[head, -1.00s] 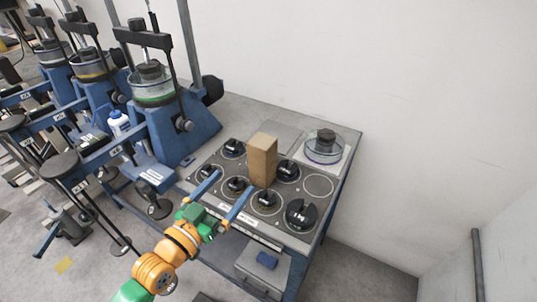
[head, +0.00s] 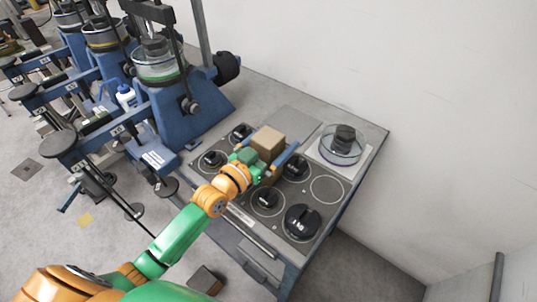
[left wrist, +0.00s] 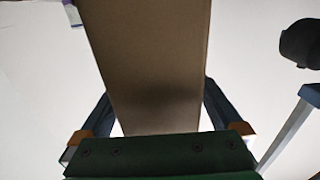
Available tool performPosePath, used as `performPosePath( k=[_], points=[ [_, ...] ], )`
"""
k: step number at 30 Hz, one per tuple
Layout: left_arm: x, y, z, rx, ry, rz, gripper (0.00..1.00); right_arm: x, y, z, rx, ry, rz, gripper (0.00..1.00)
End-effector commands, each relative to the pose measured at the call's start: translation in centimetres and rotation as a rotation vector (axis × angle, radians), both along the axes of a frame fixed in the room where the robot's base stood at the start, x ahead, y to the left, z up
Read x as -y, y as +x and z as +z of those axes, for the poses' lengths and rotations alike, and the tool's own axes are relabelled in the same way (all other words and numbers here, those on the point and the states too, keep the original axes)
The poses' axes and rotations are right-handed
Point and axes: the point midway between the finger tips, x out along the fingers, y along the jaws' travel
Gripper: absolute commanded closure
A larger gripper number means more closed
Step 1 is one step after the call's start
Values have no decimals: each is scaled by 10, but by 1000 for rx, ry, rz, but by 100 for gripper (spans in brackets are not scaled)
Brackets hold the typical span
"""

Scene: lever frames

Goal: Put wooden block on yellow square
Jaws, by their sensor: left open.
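The wooden block (head: 268,143) stands upright on the dark weight panel of the table. My left gripper (head: 267,157) is at the block, with its blue fingers open on either side of it. In the left wrist view the block (left wrist: 150,65) fills the middle, and the open fingers (left wrist: 160,115) reach along both its sides. I cannot tell whether either finger touches it. A small yellow square (head: 85,220) lies on the floor at the lower left of the head view. My right gripper is not in view.
Several black weights, such as one at the front right (head: 302,221), sit on the panel around the block. A glass dish (head: 342,144) stands on a white plate at the back right. Blue lever frames (head: 185,110) stand to the left. Grey floor lies open around the yellow square.

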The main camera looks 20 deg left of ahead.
Motion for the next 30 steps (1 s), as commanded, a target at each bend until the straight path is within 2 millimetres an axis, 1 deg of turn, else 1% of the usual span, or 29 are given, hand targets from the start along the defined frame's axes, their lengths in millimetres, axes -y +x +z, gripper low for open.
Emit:
performPosePath(
  k=[5,6,8,9,11,12,14,15,17,26,29,30],
  points=[
    [1,1,0,-1,0,-1,0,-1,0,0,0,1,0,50],
    [1,1,0,0,0,-1,3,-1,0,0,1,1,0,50],
    [1,1,0,-1,0,0,19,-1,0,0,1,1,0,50],
    [1,1,0,-1,0,0,30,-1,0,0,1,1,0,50],
    [1,1,0,-1,0,0,46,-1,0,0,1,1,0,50],
    [0,1,0,-1,0,0,57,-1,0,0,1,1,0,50],
    [0,1,0,-1,1,0,73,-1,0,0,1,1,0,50],
    [0,1,0,-1,1,0,84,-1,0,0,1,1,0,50],
    [0,1,0,-1,1,0,100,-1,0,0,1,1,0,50],
    [0,1,3,1,0,0,100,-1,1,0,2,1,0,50],
    [1,1,14,3,0,-1,100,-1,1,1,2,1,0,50],
    [0,1,20,4,0,0,100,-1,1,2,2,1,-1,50]
  ],
)
